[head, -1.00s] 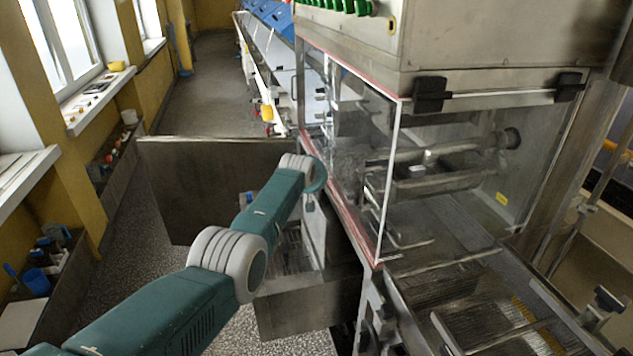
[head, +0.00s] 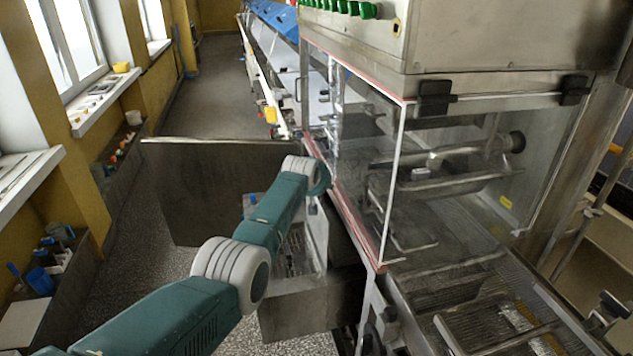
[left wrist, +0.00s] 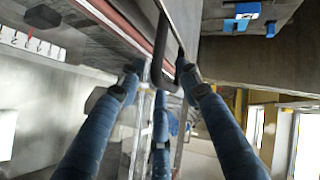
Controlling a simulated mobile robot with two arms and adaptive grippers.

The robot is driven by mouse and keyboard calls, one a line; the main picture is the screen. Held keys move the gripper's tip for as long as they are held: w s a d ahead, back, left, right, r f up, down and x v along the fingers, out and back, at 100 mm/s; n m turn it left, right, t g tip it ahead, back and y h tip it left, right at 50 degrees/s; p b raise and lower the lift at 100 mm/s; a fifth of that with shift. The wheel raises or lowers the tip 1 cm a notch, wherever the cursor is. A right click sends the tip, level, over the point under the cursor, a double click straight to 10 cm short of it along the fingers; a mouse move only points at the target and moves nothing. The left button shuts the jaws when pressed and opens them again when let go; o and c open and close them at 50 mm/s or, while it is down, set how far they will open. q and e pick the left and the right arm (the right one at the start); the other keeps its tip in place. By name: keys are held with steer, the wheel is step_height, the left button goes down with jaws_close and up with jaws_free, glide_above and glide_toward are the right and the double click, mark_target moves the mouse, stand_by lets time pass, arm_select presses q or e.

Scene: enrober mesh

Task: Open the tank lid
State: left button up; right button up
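A metal tank (head: 300,308) stands low beside the machine, left of centre in the head view. A wide dark metal panel (head: 205,185) rises behind it; I cannot tell for sure whether this is its lid. My left arm reaches over the tank; its gripper is largely hidden behind the wrist in the head view. In the left wrist view the blue fingers of my left gripper (left wrist: 160,75) are around a dark looped handle (left wrist: 161,42) beside a metal edge. Visible gaps separate the fingertips; firm contact cannot be told. My right gripper is out of view.
A clear hood (head: 365,150) with red edging stands close right of my left wrist. A conveyor grid (head: 470,290) lies at lower right. The speckled floor (head: 130,270) is open at left, bordered by wall bins (head: 40,280).

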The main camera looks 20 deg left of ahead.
arm_select(q)
steer(key=v, duration=1.1)
steer(key=shift+s, duration=0.2)
steer(key=shift+f, duration=0.15)
